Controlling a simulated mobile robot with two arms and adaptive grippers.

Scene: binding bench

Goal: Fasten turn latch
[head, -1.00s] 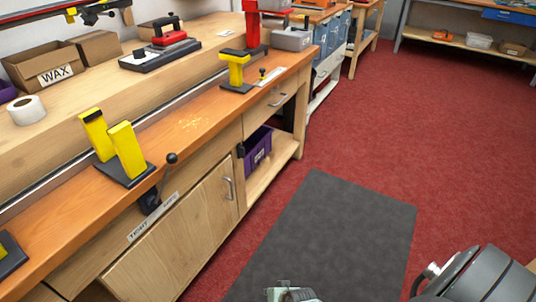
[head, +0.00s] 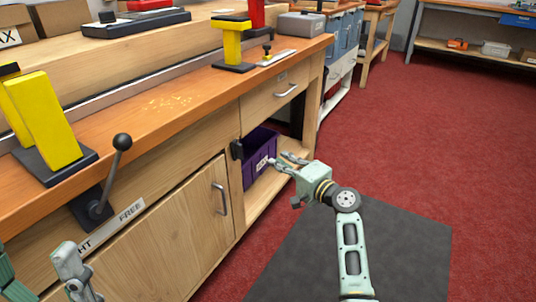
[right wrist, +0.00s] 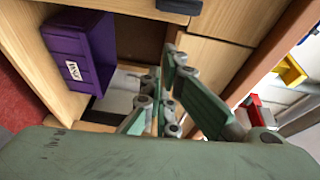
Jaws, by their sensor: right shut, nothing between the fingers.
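A small black turn latch (head: 237,150) sits on the cabinet front at the upper right edge of the wooden door (head: 165,240), beside the open shelf bay. It stands roughly upright. A dark piece at the top of the right wrist view (right wrist: 180,6) may be the same latch. My right gripper (head: 283,162) is shut and empty, in front of the open bay, to the right of and slightly below the latch, apart from it. In the right wrist view its fingers (right wrist: 160,90) point at the cabinet. My left gripper (head: 75,265) shows partly at the lower left; its fingertips are unclear.
A purple bin (head: 258,165) stands in the bay behind my right gripper; it also shows in the right wrist view (right wrist: 80,50). A black ball-ended lever (head: 112,175) projects above a TIGHT/FREE label. A metal door handle (head: 220,198) sticks out. Red floor is clear at right.

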